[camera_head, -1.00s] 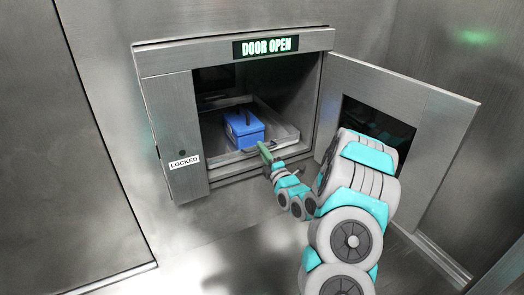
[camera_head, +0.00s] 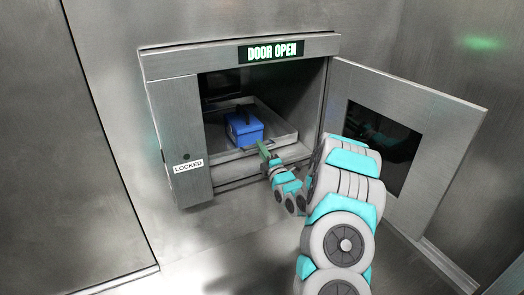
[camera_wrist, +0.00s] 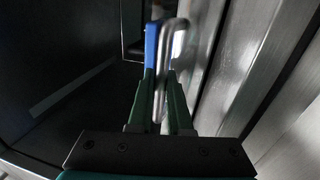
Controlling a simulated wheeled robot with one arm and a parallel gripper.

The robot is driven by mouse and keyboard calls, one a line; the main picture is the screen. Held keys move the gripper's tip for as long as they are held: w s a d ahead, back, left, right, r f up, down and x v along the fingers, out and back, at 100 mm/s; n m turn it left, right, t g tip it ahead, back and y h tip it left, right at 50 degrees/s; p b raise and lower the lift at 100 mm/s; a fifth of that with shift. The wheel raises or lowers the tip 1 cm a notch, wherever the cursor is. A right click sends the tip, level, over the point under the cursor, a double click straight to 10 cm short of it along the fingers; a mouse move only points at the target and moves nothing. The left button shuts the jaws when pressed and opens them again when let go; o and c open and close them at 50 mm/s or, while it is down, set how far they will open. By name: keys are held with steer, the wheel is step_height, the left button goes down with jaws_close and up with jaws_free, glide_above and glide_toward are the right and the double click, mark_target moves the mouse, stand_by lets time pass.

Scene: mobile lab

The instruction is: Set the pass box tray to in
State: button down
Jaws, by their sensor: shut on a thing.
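The metal pass box tray (camera_head: 284,131) sits inside the open pass box, with a blue case (camera_head: 243,130) with a dark handle on it. Its front lies behind the box's front sill. My gripper (camera_head: 263,150) reaches into the opening at the tray's front. In the wrist view, its green fingers (camera_wrist: 160,95) are shut around the tray's bent metal handle (camera_wrist: 178,45). A strip of the blue case (camera_wrist: 151,45) shows beyond the fingers. The handle is hard to make out in the head view.
The pass box's right door (camera_head: 440,125) stands open beside my arm. A narrow panel marked LOCKED (camera_head: 188,166) is on the left of the opening. The lit sign (camera_head: 271,50) above reads DOOR OPEN. The front sill (camera_head: 225,174) lies below my gripper.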

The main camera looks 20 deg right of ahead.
steer(key=c, duration=0.8)
jaws_free()
steer(key=shift+c, duration=0.2)
steer(key=s+f, duration=0.1)
steer(key=s, duration=0.6)
steer(key=shift+s+f, duration=0.3)
steer(key=shift+s, duration=0.05)
steer(key=shift+d, duration=0.1)
